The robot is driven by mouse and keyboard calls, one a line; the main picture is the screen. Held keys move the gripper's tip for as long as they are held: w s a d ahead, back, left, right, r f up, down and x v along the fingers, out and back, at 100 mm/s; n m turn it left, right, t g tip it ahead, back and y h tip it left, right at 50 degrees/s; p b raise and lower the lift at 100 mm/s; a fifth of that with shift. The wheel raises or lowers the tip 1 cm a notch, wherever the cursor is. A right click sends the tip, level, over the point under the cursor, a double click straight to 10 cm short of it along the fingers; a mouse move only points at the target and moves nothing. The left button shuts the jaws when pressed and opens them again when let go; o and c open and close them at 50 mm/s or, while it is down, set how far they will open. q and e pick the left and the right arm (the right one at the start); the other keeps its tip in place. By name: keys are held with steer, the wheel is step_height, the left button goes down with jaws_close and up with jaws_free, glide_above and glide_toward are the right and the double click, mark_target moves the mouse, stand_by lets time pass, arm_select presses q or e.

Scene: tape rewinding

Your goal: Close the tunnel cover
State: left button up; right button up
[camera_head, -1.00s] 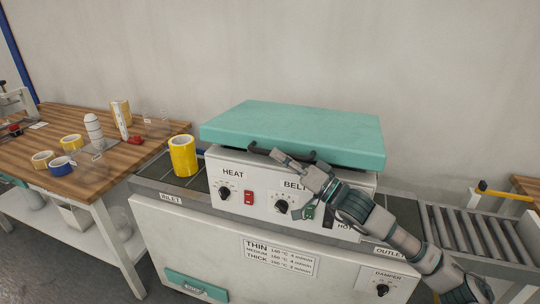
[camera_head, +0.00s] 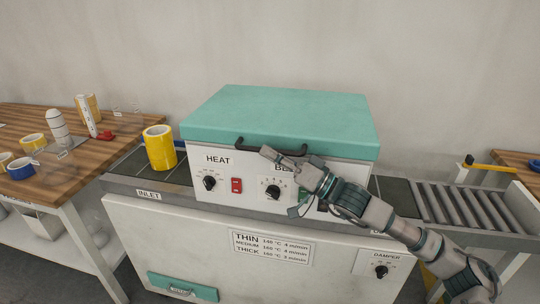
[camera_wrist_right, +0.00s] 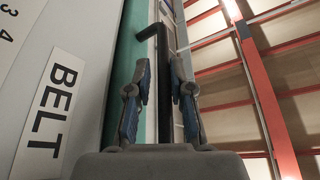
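The teal tunnel cover (camera_head: 285,115) lies flat on top of the white machine body, with no clear gap showing along its front edge. Its black handle (camera_head: 285,145) runs along the front edge. My right gripper (camera_head: 272,155) is at the handle, its fingertips just below the bar in the head view. In the right wrist view the gripper's two fingers (camera_wrist_right: 160,95) stand apart, and the black handle bar (camera_wrist_right: 150,40) shows between them. Contact with the bar cannot be told. My left gripper is not in view.
A yellow tape roll (camera_head: 160,147) stands on the inlet belt at the left. The wooden table (camera_head: 80,165) with tape rolls and a white cone is farther left. The roller conveyor (camera_head: 465,210) is at the right. Knobs and a red switch (camera_head: 237,185) sit below the cover.

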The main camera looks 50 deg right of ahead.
mark_target(274, 129)
steer(key=shift+o, duration=0.9)
steer(key=shift+w+d+f, duration=0.15)
steer(key=shift+f, duration=0.05)
steer(key=shift+d, duration=0.1)
steer(key=shift+a+r, duration=0.2)
steer(key=shift+r, duration=0.7)
steer(key=shift+d+r, duration=0.15)
steer(key=shift+r, duration=1.1)
steer(key=shift+d+r, duration=0.1)
steer(key=shift+r, duration=2.65)
